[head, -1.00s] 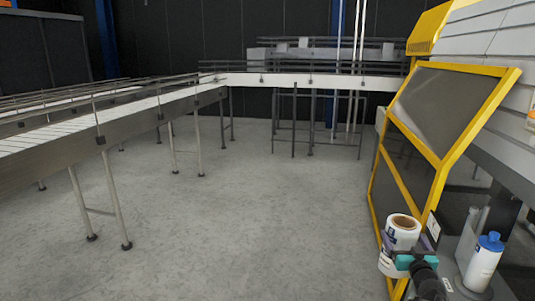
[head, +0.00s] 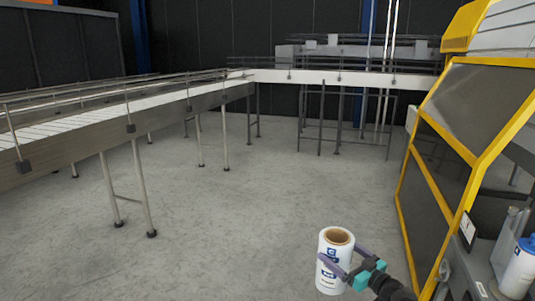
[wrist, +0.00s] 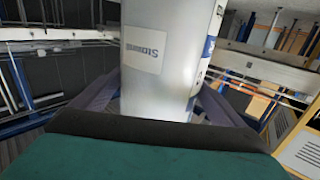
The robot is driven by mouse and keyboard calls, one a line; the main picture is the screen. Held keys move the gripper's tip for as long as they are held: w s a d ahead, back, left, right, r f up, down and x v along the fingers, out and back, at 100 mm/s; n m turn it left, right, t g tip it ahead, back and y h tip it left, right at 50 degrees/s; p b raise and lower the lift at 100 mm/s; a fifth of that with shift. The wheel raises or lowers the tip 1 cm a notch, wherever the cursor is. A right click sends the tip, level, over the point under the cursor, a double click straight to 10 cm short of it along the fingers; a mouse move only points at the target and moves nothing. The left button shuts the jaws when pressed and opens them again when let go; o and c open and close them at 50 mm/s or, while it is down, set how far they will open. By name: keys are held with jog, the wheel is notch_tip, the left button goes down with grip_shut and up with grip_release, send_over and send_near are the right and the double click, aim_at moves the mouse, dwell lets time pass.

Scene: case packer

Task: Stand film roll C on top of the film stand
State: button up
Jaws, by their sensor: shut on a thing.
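A white film roll (head: 336,245) with a brown cardboard core and blue labels stands upright in my gripper (head: 347,269) in the head view. One label seems to carry a "C". The purple fingers are shut around its lower half, and it is held in the air over the floor. In the wrist view the roll (wrist: 165,60) fills the middle, between the two fingers (wrist: 158,100). I cannot see the film stand in these frames.
A conveyor (head: 110,135) runs along the left and another crosses the back (head: 330,79). The grey floor (head: 270,190) between them is clear.

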aim_at(323, 266)
jog(key=s+a+n+g+y, duration=0.1)
jog(key=s+a, duration=0.1)
jog(key=s+a+n+g+y, duration=0.1)
jog(key=s+a+y, duration=0.1)
jog(key=s+a+n+g+y, duration=0.1)
jog(key=s+a+g, duration=0.1)
jog(key=shift+s+a+n, duration=0.25)
jog(key=shift+a+n, duration=0.15)
jog(key=shift+s+a+r+n+g+y, duration=0.1)
jog(key=shift+s+a+n+g+y, duration=0.2)
jog(key=shift+y, duration=0.2)
